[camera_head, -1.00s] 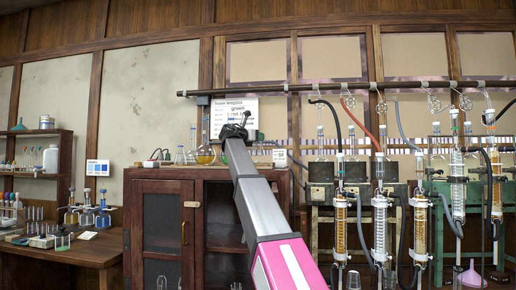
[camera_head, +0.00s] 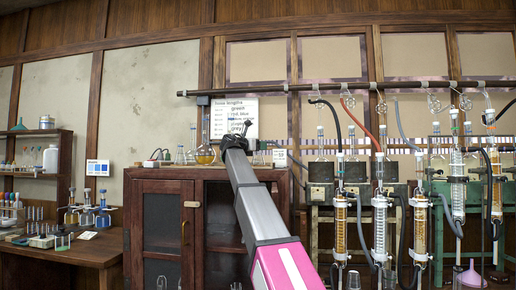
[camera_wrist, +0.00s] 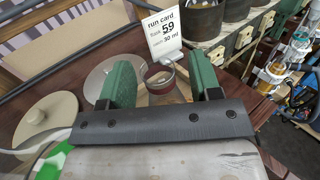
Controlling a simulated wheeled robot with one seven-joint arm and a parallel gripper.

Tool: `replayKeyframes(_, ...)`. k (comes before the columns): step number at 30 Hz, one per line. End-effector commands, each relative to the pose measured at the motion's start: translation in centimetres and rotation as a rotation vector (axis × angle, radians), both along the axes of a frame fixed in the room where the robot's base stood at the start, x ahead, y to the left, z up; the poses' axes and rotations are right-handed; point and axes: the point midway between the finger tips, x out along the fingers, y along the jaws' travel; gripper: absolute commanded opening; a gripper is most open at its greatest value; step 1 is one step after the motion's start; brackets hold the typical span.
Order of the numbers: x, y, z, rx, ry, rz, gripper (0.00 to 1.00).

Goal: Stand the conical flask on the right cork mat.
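My gripper (camera_wrist: 160,88) is open, its two green fingers pointing forward over the cabinet top. Between the fingers, with gaps at both sides, is a round clear glass rim with a reddish-brown band below it (camera_wrist: 160,76); I cannot tell if it is the conical flask. In the head view my gripper (camera_head: 237,140) is above the cabinet top, right of a flask with amber liquid (camera_head: 205,154) and a clear conical flask (camera_head: 180,156). A pale round disc (camera_wrist: 38,122) lies at left in the wrist view; I cannot tell if it is a cork mat.
A white run card (camera_wrist: 166,32) stands just behind the glass. Dark round heaters (camera_wrist: 203,18) stand on a bench behind, with glass columns (camera_head: 380,225) at right. The cabinet (camera_head: 160,220) stands below.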

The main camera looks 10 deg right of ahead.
Motion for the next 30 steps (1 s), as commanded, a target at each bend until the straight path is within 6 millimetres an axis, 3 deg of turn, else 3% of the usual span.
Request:
replayKeyframes(8,-0.5,0.7,0.1,0.0,0.0,0.001,0.58)
replayKeyframes(21,-5.4,7.2,0.0,0.0,0.0,0.003,0.58)
replayKeyframes(30,-7.1,9.5,0.1,0.0,0.0,0.0,0.58)
